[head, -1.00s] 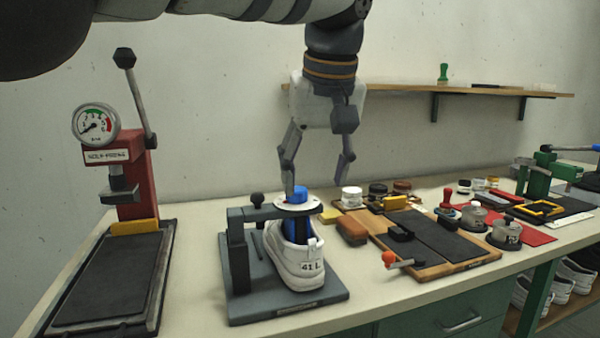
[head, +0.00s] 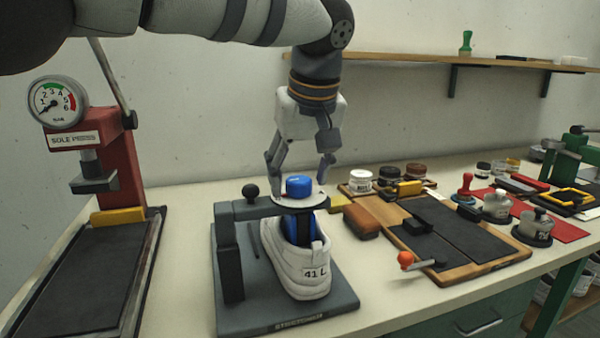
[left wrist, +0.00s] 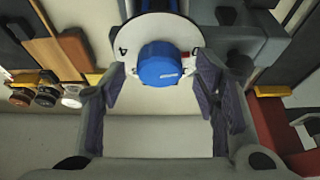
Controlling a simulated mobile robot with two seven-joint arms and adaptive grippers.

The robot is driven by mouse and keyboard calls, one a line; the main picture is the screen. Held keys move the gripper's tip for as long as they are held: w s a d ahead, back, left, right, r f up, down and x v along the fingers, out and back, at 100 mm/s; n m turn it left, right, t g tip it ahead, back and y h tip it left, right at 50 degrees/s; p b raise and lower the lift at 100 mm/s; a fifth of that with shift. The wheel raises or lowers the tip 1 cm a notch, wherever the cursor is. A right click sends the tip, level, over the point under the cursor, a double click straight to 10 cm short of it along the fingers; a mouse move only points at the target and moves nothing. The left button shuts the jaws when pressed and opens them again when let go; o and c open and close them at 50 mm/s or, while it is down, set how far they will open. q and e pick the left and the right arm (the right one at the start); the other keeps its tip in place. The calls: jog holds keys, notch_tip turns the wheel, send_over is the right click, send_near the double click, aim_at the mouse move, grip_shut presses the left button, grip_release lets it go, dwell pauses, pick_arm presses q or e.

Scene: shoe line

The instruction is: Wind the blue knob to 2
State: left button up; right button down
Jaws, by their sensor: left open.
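The blue knob (head: 299,186) sits on a white round dial plate (head: 300,201) on top of the grey shoe stretcher (head: 226,225). In the left wrist view the knob (left wrist: 160,64) shows large, with a white line on its side and a dark digit, apparently 4, near the dial's edge. A white shoe (head: 300,268) marked 41 L stands under the stretcher's arm around a blue form. My right gripper is not in view.
A red sole press (head: 108,170) with a gauge stands at left. A brown block (head: 361,221), a wooden board (head: 480,268) with dark pads and several small jars lie to the right. A shelf (head: 420,59) runs along the wall.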

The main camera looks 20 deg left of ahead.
pick_arm(q)
jog(key=c, duration=1.1)
jog(key=shift+c, duration=0.2)
jog(key=shift+a+m, duration=0.1)
jog(key=shift+m, duration=0.2)
jog(key=shift+r+m+t+h+p, duration=0.15)
jog(key=shift+m+t+h+p, duration=0.2)
jog(key=shift+m, duration=0.75)
jog(key=m+h, duration=0.1)
jog(key=m, duration=0.2)
jog(key=shift+a+h, duration=0.15)
jog(key=shift+h, duration=0.1)
jog(key=m+h, duration=0.1)
jog(key=m, duration=0.3)
jog(key=m+h, duration=0.1)
jog(key=m, duration=0.1)
jog(key=m+g+h, duration=0.1)
jog(key=m, duration=0.2)
jog(key=shift+w+a+f+m, duration=0.1)
jog(key=shift+a+f+m, duration=0.1)
jog(key=shift+m, duration=0.1)
jog(key=shift+m+g+h+b, duration=0.2)
jog(key=shift+m+g+h, duration=0.15)
jog(key=shift+m, duration=0.7)
jog(key=shift+m+g+h+b, duration=0.2)
jog(key=shift+m+g+h, duration=0.15)
jog(key=shift+m, duration=0.7)
